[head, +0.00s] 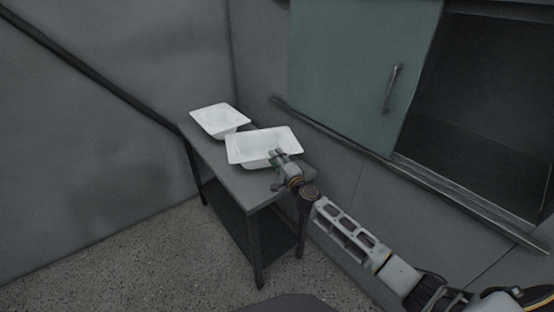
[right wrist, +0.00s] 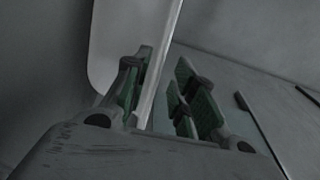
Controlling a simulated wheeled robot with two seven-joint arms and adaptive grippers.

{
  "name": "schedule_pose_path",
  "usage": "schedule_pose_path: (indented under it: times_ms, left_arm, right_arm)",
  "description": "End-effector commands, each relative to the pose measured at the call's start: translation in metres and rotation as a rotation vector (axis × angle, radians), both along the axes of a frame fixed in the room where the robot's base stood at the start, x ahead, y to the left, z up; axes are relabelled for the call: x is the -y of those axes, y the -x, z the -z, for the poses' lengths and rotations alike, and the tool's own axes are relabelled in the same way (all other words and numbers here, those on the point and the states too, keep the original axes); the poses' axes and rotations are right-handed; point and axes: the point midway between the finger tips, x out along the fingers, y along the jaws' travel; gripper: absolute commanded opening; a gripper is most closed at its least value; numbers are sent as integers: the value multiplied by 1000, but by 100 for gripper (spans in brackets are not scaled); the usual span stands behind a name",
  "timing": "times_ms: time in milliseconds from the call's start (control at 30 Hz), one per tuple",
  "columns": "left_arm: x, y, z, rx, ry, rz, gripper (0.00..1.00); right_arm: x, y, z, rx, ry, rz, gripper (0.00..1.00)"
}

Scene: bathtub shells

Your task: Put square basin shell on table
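Two white basin shells are on the dark table (head: 246,187). A squarer shell (head: 220,119) is at the far left end. A wider, rectangular shell (head: 262,146) is at the near end, close beside it, and looks slightly tilted. My right gripper (head: 279,158) is at the wider shell's near rim. In the right wrist view, the shell's wall (right wrist: 118,40) and rim pass between the fingers of my right gripper (right wrist: 165,90). A gap shows between the rim and the right-hand finger, so it looks open around the rim. My left gripper is not in view.
The table stands near the wall corner and has a lower shelf (head: 250,229). A teal sliding door (head: 350,70) with a handle (head: 392,88) and a dark open compartment (head: 480,100) are at the right. A dark rail (head: 85,68) runs along the left wall.

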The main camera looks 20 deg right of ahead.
Motion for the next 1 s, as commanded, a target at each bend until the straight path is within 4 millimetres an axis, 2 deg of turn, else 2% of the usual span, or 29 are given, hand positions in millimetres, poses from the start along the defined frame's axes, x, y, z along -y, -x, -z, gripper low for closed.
schedule_pose_path:
  times_ms: [467,1000]
  left_arm:
    - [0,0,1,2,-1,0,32]
    - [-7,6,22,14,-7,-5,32]
  right_arm:
    - [1,5,0,-1,1,0,27]
    - [7,44,2,-1,2,0,27]
